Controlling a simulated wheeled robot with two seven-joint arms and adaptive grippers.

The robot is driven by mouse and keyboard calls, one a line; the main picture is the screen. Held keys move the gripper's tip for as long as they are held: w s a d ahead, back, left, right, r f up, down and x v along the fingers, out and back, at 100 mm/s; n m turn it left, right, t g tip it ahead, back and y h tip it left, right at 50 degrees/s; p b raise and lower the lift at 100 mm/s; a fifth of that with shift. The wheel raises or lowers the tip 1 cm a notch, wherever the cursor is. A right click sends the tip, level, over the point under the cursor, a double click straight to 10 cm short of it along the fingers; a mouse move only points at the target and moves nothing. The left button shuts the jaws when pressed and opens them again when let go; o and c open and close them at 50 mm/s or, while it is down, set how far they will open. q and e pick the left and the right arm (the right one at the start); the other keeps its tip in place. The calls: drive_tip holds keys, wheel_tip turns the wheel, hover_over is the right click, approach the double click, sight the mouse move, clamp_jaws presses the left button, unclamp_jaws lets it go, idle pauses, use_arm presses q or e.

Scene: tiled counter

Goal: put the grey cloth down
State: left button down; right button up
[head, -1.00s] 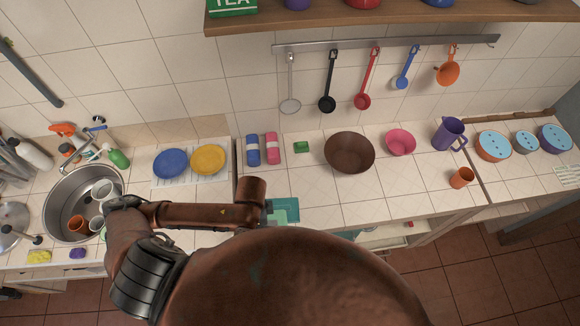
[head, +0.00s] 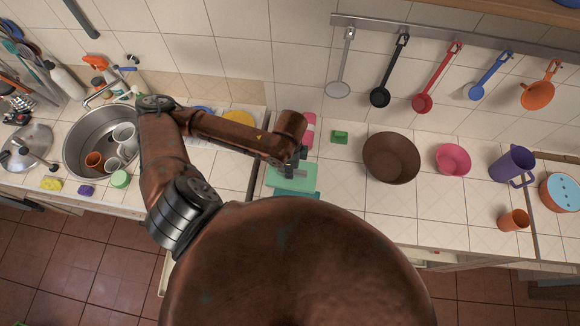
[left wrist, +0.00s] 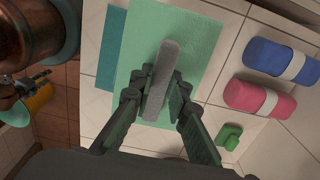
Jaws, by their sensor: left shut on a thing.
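The grey cloth (left wrist: 162,78) shows in the left wrist view as a narrow, folded grey strip between the fingers of my left gripper (left wrist: 156,92). The gripper is shut on it. Below it lies a mint-green board (left wrist: 195,45), with a teal board (left wrist: 108,55) partly under it. I cannot tell whether the cloth touches the mint board. In the head view my left gripper (head: 293,160) points down over the mint board (head: 300,178), and the cloth is not clearly visible there.
Pink (left wrist: 258,98) and blue (left wrist: 280,60) rolled towels and a green sponge (left wrist: 229,136) lie right of the boards. A brown bowl (head: 391,158) stands further right. The sink (head: 85,150) with cups is at left. Bare tiles show between the boards and the bowl.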

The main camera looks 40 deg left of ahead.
use_arm(q)
drive_tip(key=shift+w+a+f+p, duration=0.15)
drive_tip(key=shift+w+a+f, duration=0.2)
drive_tip(key=shift+w+a, duration=0.15)
drive_tip(key=shift+w+a+f+p, duration=0.15)
drive_tip(key=shift+w+a+f, duration=0.2)
drive_tip(key=shift+a, duration=0.2)
drive_tip(key=f, duration=0.1)
drive_tip(key=w+a+f, duration=0.1)
drive_tip(key=w+f, duration=0.1)
drive_tip(key=shift+a, duration=0.25)
drive_tip(key=shift+w+a+f, duration=0.2)
drive_tip(key=shift+w+f, duration=0.15)
drive_tip(key=shift+f, duration=0.1)
drive_tip(key=shift+w+a+f, duration=0.15)
drive_tip(key=shift+w+f, duration=0.15)
drive_tip(key=shift+f, duration=0.15)
drive_tip(key=shift+a+f, duration=0.2)
drive_tip(key=shift+f, duration=0.1)
wheel_tip(320, 180, down, 2)
drive_tip(key=shift+w+f+p, duration=0.15)
drive_tip(key=shift+p, duration=0.15)
drive_tip(key=shift+f, duration=0.6)
use_arm(e)
drive_tip(key=w, duration=0.2)
drive_tip(key=shift+w+r, duration=0.2)
drive_tip(key=shift+w, duration=0.15)
